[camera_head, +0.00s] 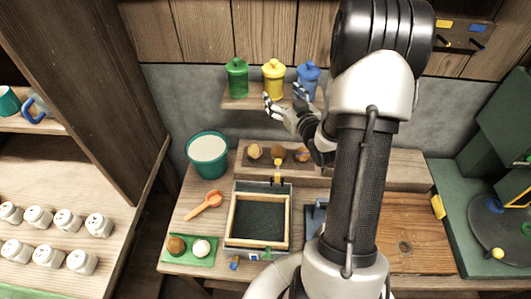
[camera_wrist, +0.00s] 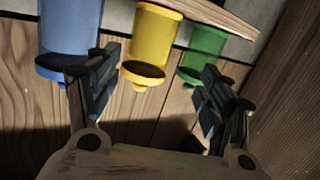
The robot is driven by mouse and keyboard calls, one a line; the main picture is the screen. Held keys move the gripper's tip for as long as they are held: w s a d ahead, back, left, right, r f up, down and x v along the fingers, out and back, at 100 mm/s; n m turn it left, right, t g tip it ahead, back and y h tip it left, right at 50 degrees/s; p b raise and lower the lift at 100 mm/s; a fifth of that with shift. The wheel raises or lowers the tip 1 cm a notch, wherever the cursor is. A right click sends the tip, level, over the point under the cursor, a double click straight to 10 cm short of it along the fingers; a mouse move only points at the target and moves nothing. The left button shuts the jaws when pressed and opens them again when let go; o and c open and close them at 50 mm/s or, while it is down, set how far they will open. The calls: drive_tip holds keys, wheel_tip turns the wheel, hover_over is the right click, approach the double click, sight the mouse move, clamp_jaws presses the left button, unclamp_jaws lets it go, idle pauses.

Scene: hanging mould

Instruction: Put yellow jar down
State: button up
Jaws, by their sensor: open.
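The yellow jar (camera_head: 274,79) stands upright on a small wooden wall shelf (camera_head: 243,103), between a green jar (camera_head: 237,78) on the left and a blue jar (camera_head: 309,77) on the right. My gripper (camera_head: 284,98) is just in front of the shelf, by the lower part of the yellow jar. In the wrist view, which is turned over, the yellow jar (camera_wrist: 151,45) shows between and beyond the two fingers of my gripper (camera_wrist: 155,90). The fingers are open and apart, and nothing is held. The blue jar (camera_wrist: 69,35) and green jar (camera_wrist: 203,55) flank it.
Below the shelf, a raised ledge holds several round brown items (camera_head: 279,153). A teal bucket (camera_head: 208,154), an orange scoop (camera_head: 204,204), a framed tray (camera_head: 232,222) and a green mat (camera_head: 211,248) are on the bench. The neighbouring jars stand close to my fingers.

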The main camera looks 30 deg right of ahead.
drive_tip(key=s+a+r+g, duration=0.3)
drive_tip(key=a+r, duration=0.1)
drive_tip(key=a, duration=0.2)
drive_tip(key=s+a+r+g, duration=0.2)
drive_tip(key=a+r+g, duration=0.1)
drive_tip(key=a+r, duration=0.25)
drive_tip(key=s+a+g+y, duration=0.1)
drive_tip(key=s+a+g, duration=0.2)
drive_tip(key=s+a, duration=0.5)
drive_tip(key=s+a+n+g+y, duration=0.1)
drive_tip(key=s+a, duration=0.7)
drive_tip(key=s, duration=0.8)
drive_tip(key=shift+r+g+y, duration=0.15)
drive_tip(key=shift+g+y, duration=0.25)
drive_tip(key=shift+g, duration=0.5)
wheel_tip(320, 180, down, 5)
drive_tip(key=b, duration=0.5)
